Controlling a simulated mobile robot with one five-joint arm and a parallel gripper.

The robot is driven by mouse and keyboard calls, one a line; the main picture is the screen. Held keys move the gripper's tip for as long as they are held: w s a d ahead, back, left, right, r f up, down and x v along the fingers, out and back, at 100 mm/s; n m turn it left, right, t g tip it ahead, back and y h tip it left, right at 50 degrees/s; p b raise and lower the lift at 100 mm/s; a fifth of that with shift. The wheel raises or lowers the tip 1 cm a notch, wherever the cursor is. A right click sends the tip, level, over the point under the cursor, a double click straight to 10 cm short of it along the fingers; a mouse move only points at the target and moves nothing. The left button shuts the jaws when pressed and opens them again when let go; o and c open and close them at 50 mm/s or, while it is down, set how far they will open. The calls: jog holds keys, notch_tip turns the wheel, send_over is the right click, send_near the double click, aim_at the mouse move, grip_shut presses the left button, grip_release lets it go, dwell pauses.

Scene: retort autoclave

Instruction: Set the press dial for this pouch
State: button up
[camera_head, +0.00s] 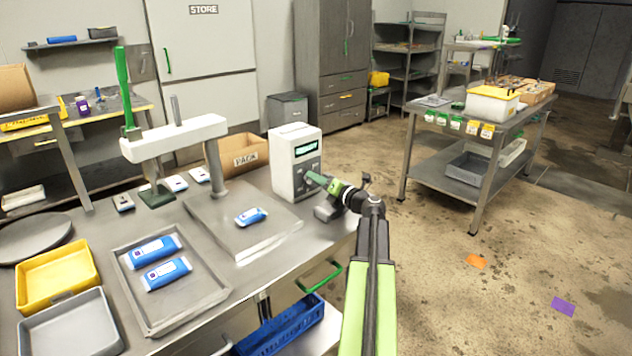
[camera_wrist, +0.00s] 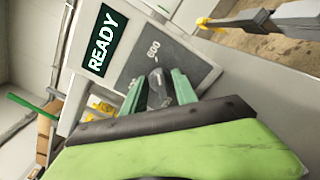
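The white control box (camera_head: 294,165) stands at the right of the bench, beside the white press (camera_head: 175,138). Its screen reads READY in the wrist view (camera_wrist: 102,42). Below the screen is a grey panel marked 600, with a dark press dial (camera_wrist: 157,90). My gripper (camera_head: 317,180) is at the front of the box. In the wrist view its two green fingers (camera_wrist: 158,86) flank the dial; whether they touch it is unclear. A blue and white pouch (camera_head: 251,216) lies flat on the press's metal plate (camera_head: 215,222).
Two more pouches (camera_head: 156,249) lie in a metal tray (camera_head: 187,313). A yellow tray (camera_head: 57,305), a grey tray (camera_head: 70,331) and a box marked PACK (camera_head: 240,142) also stand on the bench.

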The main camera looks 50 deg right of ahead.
grip_shut()
jog(key=shift+a+f, duration=0.1)
jog(key=shift+a, duration=0.05)
jog(key=shift+n, duration=0.3)
jog(key=shift+r+n, duration=0.2)
jog(key=shift+n, duration=0.7)
jog(key=n, duration=0.6)
jog(key=shift+a, duration=0.1)
jog(key=n, duration=0.4)
jog(key=shift+a+n, duration=0.15)
jog(key=shift+n, duration=0.15)
jog(key=shift+a+n, duration=0.1)
jog(key=shift+n, duration=1.8)
